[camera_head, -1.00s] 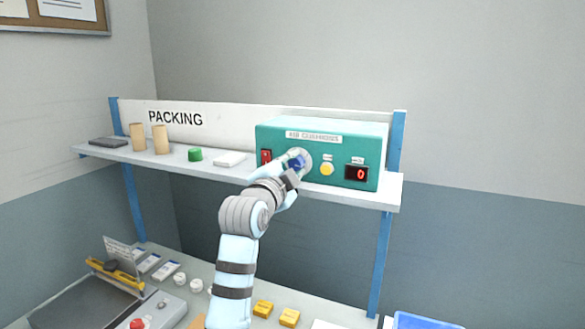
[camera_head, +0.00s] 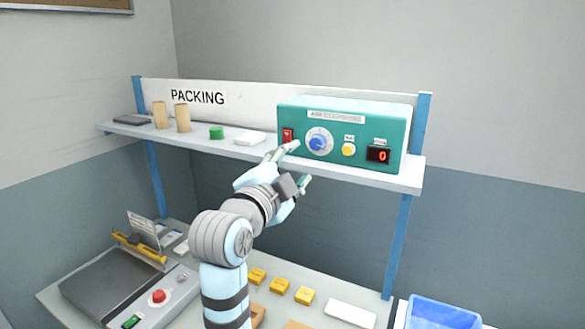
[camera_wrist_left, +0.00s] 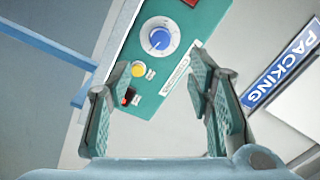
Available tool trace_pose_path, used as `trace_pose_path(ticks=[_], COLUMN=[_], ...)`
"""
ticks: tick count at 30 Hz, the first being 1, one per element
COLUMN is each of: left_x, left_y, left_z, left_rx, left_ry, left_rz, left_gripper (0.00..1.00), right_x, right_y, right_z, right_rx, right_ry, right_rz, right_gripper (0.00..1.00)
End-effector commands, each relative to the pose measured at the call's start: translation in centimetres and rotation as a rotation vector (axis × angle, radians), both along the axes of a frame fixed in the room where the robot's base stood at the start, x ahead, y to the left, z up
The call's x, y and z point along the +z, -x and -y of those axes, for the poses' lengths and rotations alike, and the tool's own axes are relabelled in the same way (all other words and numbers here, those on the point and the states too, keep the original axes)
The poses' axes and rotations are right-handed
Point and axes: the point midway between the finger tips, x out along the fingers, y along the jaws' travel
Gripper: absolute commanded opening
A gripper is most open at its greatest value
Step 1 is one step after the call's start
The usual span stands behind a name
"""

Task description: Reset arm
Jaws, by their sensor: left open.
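My left arm reaches up from the bottom in the head view. My left gripper (camera_head: 299,165) is open and empty, in front of the shelf edge and below and left of the blue dial. In the left wrist view its two fingers (camera_wrist_left: 160,95) stand wide apart with nothing between them but the view of the box. The dial (camera_wrist_left: 160,39) shows uncovered in the wrist view. My right gripper is not in view.
Below are a sealer-like machine (camera_head: 110,280), several yellow blocks (camera_head: 279,285) and a blue bin (camera_head: 443,314). Blue posts (camera_head: 397,245) stand at the sides.

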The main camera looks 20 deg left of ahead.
Motion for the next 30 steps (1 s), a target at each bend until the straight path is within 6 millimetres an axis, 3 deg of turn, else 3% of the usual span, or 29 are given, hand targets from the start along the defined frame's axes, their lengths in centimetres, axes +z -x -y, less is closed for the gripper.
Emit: trace_pose_path(ticks=[11,14,17,19,21,24,27,30], left_x=[-0.3,-3.2,-10.2,-17.1,-24.1,-31.9,-37.2,-40.9], left_y=[0.8,0.9,1.9,3.9,7.3,13.0,18.7,24.2], left_z=[-0.1,-0.6,-1.8,-3.0,-4.2,-5.7,-6.8,-7.7], left_rx=[0.001,0.011,0.045,0.094,0.164,0.279,0.392,0.502], left_ry=[0.003,0.038,0.13,0.225,0.324,0.444,0.532,0.598], left_rz=[-0.007,-0.068,-0.217,-0.367,-0.526,-0.72,-0.869,-0.988], left_gripper=[0.47,0.47,0.47,0.47,0.47,0.47,0.47,0.47], right_x=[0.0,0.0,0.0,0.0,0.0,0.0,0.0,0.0], right_y=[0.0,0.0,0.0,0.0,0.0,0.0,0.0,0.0], right_z=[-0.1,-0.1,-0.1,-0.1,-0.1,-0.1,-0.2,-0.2], right_rx=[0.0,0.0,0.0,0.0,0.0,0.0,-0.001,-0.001], right_ry=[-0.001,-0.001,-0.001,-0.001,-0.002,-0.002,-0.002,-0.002], right_rz=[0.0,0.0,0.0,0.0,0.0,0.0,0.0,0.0], right_gripper=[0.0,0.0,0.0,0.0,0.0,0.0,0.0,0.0])
